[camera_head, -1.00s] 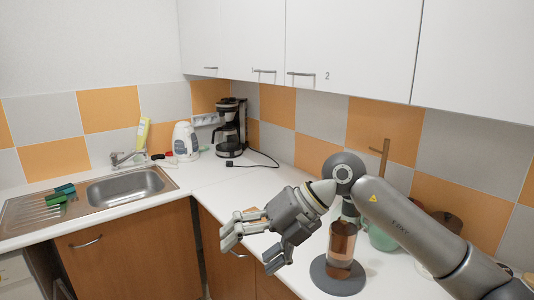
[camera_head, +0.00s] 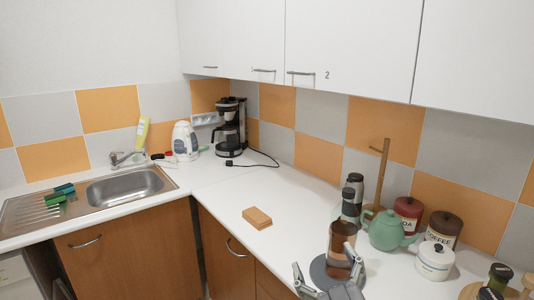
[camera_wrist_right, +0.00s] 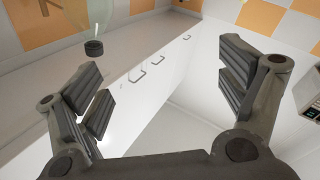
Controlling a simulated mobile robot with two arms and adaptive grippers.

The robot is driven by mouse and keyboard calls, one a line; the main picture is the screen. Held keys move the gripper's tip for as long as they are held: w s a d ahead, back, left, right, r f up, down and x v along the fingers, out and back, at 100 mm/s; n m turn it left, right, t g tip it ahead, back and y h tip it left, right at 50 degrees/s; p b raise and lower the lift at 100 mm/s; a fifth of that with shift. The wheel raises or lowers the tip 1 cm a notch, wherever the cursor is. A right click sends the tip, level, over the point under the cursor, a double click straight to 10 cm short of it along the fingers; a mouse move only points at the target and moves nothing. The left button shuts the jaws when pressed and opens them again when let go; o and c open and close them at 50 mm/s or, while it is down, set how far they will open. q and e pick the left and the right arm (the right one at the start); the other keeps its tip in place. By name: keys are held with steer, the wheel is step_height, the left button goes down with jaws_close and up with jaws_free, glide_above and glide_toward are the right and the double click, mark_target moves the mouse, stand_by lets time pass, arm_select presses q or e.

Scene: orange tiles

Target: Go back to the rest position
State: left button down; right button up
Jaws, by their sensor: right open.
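My right gripper (camera_head: 326,272) is at the bottom edge of the head view, in front of the copper-coloured cylinder. Only its fingers and part of its palm show there. In the right wrist view the right gripper (camera_wrist_right: 160,88) has its fingers spread wide with nothing between them. My left gripper is in neither view.
An orange-brown block (camera_head: 257,218) lies on the white counter (camera_head: 220,186). The copper-coloured cylinder (camera_head: 341,252) stands on a round grey base. A teal teapot (camera_head: 385,231), lidded jars (camera_head: 407,214) and a white pot (camera_head: 434,261) stand at right. The counter's middle is mostly clear.

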steer(key=s+d+f+m+g+h, duration=0.1)
steer(key=s+d+f+m+g, duration=0.15)
steer(key=f, duration=0.35)
steer(key=s+d+f+m+g+h, duration=0.1)
steer(key=s+d+f+g+h, duration=0.15)
steer(key=f, duration=0.35)
steer(key=s+d+f+g, duration=0.2)
steer(key=s+f+g, duration=0.3)
steer(key=s+f, duration=0.5)
steer(key=s+d+f+g, duration=0.2)
steer(key=s+f+g, duration=0.35)
steer(key=s, duration=0.95)
step_height(320, 180, down, 26)
steer(key=s+g, duration=0.1)
steer(key=s+d+f+g, duration=0.1)
steer(key=s+d+f, duration=0.1)
steer(key=s+f, duration=1.3)
steer(key=shift+s+d, duration=0.15)
steer(key=shift+s, duration=0.3)
steer(key=shift+g+y, duration=0.25)
